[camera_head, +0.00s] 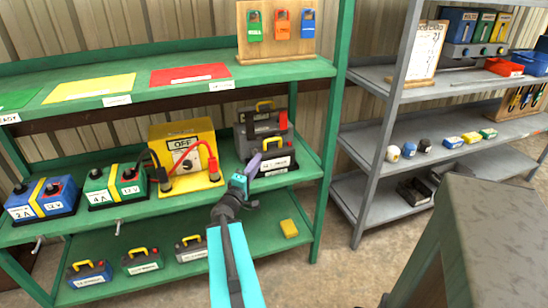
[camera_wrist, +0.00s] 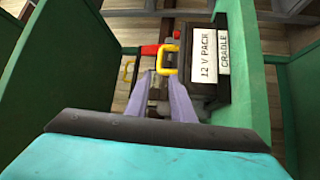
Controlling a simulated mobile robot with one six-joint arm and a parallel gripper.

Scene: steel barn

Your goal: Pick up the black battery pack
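A dark battery pack (camera_head: 284,161) with a yellow handle (camera_head: 271,143) and a white label sits on the right of the middle green shelf. In the wrist view the label reads "12 V PACK" on the dark pack (camera_wrist: 205,88), beside a "CRADLE" label (camera_wrist: 223,55). My gripper (camera_head: 254,161) is at the pack's left side. In the wrist view the purple fingers of my gripper (camera_wrist: 162,78) stand apart, with their tips close to the yellow handle (camera_wrist: 171,62). I cannot tell whether they touch it. Another dark grey pack (camera_head: 190,248) is on the lower shelf.
A grey unit (camera_head: 258,127) with a yellow handle and red part stands behind the pack. A yellow switch box (camera_head: 184,145) with a red cable is left. Blue (camera_head: 89,272) and green (camera_head: 142,260) packs and a yellow block (camera_head: 289,228) are below. A green post (camera_head: 333,130) stands right.

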